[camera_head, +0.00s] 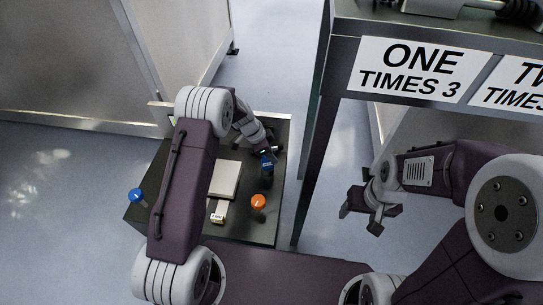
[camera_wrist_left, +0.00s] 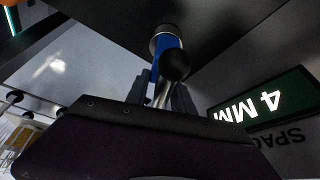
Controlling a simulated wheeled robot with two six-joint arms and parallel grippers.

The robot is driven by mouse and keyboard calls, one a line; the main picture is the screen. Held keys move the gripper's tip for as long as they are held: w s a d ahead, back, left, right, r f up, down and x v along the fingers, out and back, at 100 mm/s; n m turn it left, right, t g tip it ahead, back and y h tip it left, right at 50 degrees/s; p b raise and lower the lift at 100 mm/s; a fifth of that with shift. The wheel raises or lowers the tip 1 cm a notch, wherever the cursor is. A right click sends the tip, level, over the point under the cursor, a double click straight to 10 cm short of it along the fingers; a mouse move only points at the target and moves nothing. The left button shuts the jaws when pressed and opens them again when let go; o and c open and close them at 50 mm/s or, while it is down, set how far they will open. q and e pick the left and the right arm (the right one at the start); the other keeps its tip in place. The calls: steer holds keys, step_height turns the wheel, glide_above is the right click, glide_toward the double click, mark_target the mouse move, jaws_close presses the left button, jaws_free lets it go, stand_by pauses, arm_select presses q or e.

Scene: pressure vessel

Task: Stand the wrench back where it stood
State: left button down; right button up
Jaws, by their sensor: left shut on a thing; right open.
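My left gripper (camera_head: 264,153) is over the right part of the dark low table and is shut on a blue-handled tool, which I take to be the wrench (camera_head: 267,165). In the left wrist view the wrench (camera_wrist_left: 166,48) rises between the fingers of the left gripper (camera_wrist_left: 162,92), with a black ball-shaped part in front of it. Whether the wrench touches the table is hard to tell. My right gripper (camera_head: 360,217) is open and empty, to the right of the table leg.
The dark table (camera_head: 265,232) carries a pale flat block (camera_head: 226,178), an orange-topped knob (camera_head: 258,202), a blue knob (camera_head: 137,196) and a small labelled piece (camera_head: 218,211). A lit "4 MM" sign (camera_wrist_left: 262,104) shows in the wrist view. A taller bench (camera_head: 345,42) with "TIMES 3" signs stands at right.

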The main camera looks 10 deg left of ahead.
arm_select(q)
steer(key=shift+f, duration=0.1)
steer(key=c, duration=1.1)
jaws_free()
steer(key=shift+r, duration=0.4)
steer(key=p+v, duration=0.7)
steer(key=v, duration=0.4)
steer(key=shift+a+r, duration=0.15)
steer(key=shift+r, duration=0.15)
steer(key=s+a+r+n+y, duration=0.1)
steer(key=s+r+n, duration=0.1)
steer(key=s+n, duration=0.2)
steer(key=s+a+r+n+y, duration=0.1)
steer(key=s+n, duration=0.4)
steer(key=s, duration=0.6)
steer(key=s+a+r+n+y, duration=0.2)
steer(key=s+r+n, duration=0.2)
steer(key=s, duration=0.4)
steer(key=shift+a+r+n+g, duration=0.2)
steer(key=shift+r+n+g, duration=0.05)
steer(key=shift+n+g, duration=0.05)
